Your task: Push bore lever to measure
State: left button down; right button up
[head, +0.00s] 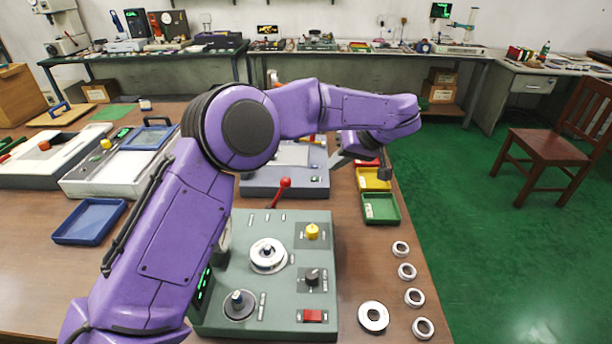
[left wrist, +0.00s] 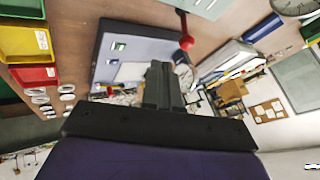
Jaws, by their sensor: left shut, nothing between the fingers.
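The bore lever, a red rod with a red ball (head: 285,183), stands at the back of the grey-green measuring device (head: 290,225) in the head view. Its ball also shows in the left wrist view (left wrist: 186,43), apart from the fingers. A pale ring (head: 268,254) sits on the middle of the device. My left gripper (head: 338,162) hangs beyond and to the right of the lever, partly hidden by the arm. Its dark fingers (left wrist: 162,75) are together and empty in the left wrist view. My right gripper is not in view.
Red, yellow (head: 374,179) and green (head: 381,209) bins line the table's right edge. Several loose rings (head: 407,271) lie nearer. A blue-grey device (head: 300,188) stands behind the measuring device. A blue tray (head: 89,221) lies at the left.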

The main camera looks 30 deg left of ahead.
pick_arm(q)
jog(key=s+a+f+p, duration=0.1)
jog(key=s+a+f, duration=0.1)
jog(key=a+f, duration=0.6)
jog(key=shift+a+p, duration=0.4)
jog(key=shift+a, duration=0.2)
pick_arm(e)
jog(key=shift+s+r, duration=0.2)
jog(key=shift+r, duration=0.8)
pick_arm(q)
jog(key=shift+r, duration=0.1)
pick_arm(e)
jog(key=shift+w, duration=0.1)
